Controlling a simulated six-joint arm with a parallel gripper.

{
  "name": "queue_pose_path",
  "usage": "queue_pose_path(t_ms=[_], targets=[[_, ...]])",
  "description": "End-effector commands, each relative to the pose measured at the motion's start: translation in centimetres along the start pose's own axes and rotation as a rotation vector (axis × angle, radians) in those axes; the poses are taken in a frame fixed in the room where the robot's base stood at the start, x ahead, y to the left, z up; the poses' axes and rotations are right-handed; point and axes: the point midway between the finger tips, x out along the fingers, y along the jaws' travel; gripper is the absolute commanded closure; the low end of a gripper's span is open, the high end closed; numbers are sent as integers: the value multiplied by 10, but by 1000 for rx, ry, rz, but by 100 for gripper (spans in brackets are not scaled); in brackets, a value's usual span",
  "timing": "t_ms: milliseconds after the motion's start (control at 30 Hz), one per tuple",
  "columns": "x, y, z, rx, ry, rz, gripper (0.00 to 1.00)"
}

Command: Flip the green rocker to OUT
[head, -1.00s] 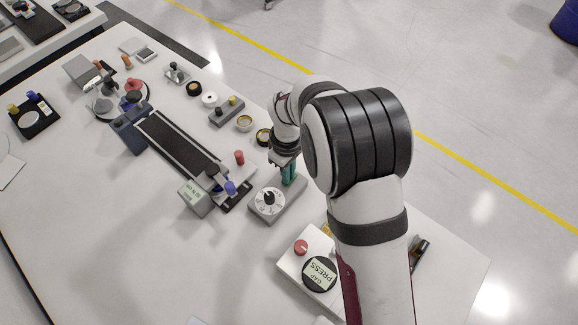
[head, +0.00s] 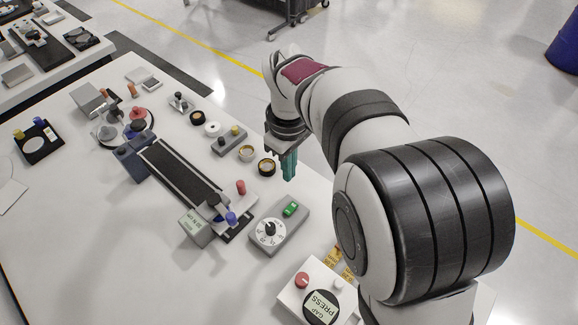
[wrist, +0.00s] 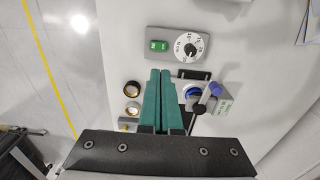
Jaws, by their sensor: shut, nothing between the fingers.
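The green rocker (head: 291,209) sits on a grey box (head: 279,230) beside a white dial with a black knob (head: 270,229). In the wrist view the green rocker (wrist: 159,46) is at the upper middle, left of the dial (wrist: 190,46), with small white marks on it too fine to read. My gripper (head: 288,172) has teal fingers held together, empty, above the table and apart from the rocker, on its far side in the head view. In the wrist view the fingers (wrist: 160,75) point toward the grey box, with a gap between.
A press box (head: 302,281) is in front. Brass rings (head: 266,167) lie near my gripper.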

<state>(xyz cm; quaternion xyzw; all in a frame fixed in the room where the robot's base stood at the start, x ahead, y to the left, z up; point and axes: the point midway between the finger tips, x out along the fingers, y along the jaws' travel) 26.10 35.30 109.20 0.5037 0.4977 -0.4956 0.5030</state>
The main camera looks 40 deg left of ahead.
Motion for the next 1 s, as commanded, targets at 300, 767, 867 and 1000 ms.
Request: queue_pose_path(t_ms=[300,767,867,1000], targets=[[-2,14,1,1,-3,2,100],[58,14,2,1,-6,-1,100],[80,14,2,2,-6,-1,100],[108,14,2,2,-5,0,100]])
